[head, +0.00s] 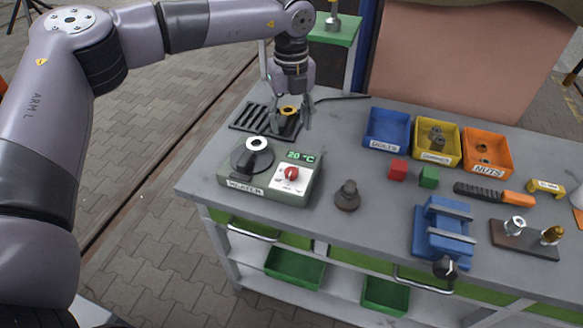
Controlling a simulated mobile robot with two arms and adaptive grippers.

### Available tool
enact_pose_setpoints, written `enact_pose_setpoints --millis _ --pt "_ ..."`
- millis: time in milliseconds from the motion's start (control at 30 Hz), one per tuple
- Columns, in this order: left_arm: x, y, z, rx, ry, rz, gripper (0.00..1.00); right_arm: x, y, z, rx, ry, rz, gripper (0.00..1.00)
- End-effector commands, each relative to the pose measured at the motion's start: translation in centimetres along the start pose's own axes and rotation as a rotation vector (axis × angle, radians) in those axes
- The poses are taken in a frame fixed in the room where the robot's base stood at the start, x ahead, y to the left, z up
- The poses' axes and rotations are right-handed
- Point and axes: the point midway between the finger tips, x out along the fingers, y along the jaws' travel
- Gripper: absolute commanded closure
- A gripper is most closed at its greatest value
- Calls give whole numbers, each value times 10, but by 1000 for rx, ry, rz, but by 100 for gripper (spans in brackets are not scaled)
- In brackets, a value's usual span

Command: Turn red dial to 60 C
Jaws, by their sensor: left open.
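The red dial (291,173) sits on a white plate on the right part of the grey-green heater box (308,190). The green display (300,156) above the dial reads 20 °C. A black round plate carrying a dark piece with a silver ring (257,144) is on the left part of the heater. My left gripper (290,128) points down behind the heater, above the dark slotted rack (250,117). It is open, with a brass-coloured ring (289,110) seen between its fingers; I cannot tell whether they touch it. My right gripper is not in view.
A dark knobbed part (347,195) stands right of the heater. Blue (387,146), yellow (433,161) and orange bins stand at the back. Red and green cubes, a blue vise (443,240) and a file (494,194) lie farther right. The bench between heater and bins is mostly clear.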

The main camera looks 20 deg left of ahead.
Motion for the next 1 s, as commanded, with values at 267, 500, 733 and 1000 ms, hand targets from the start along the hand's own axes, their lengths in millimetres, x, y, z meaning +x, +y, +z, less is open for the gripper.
enact_pose_setpoints --millis 267,500,733,1000 --pt "54 0 -3 4 7 2 51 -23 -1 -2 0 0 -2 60" --pt "107 0 -4 5 7 1 51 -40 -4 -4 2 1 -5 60" --pt "146 -1 -3 5 5 -2 51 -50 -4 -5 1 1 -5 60" --pt "162 -2 -3 5 4 -4 51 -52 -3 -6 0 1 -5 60"
